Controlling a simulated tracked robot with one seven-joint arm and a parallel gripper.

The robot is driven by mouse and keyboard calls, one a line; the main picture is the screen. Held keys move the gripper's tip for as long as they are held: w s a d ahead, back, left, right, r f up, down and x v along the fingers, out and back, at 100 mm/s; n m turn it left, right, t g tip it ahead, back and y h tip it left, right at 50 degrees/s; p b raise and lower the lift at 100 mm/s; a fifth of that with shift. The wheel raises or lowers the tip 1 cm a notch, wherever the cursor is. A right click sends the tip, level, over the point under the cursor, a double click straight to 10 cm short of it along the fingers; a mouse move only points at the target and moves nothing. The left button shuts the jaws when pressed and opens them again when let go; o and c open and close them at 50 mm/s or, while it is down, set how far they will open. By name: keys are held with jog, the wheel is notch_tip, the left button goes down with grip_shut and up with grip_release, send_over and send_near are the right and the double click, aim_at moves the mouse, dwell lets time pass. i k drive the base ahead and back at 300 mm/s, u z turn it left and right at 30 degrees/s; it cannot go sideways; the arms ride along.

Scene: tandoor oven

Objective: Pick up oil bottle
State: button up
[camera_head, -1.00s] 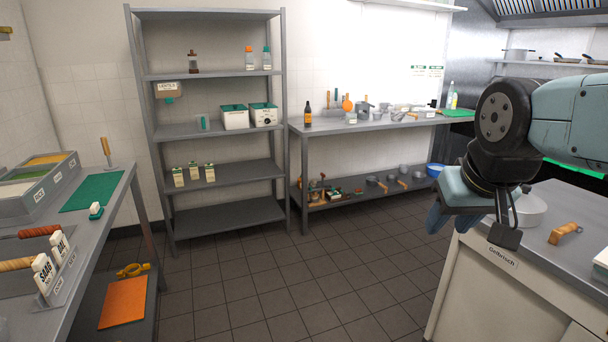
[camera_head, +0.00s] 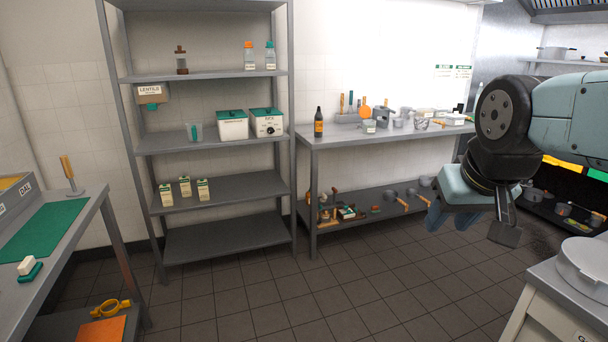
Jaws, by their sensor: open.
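A dark bottle with an orange label (camera_head: 318,122) stands upright at the left front end of the steel table (camera_head: 390,137) by the back wall. It looks like the oil bottle, but its label is too small to read. My gripper (camera_head: 468,228) hangs at the right of the view, open and empty, fingers pointing down. It is nearer to me than the table and well apart from the bottle. Nothing hides the bottle.
A tall grey shelf unit (camera_head: 215,143) stands left of the table. A counter with a green mat (camera_head: 42,230) is at the left. Another counter with a white pot (camera_head: 585,262) is at the lower right. The tiled floor (camera_head: 300,300) between is clear.

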aim_at(318, 120)
jog(key=z, duration=0.05)
jog(key=i, duration=3.05)
jog(key=u, duration=1.5)
jog(key=i, duration=0.6)
jog(key=z, duration=0.35)
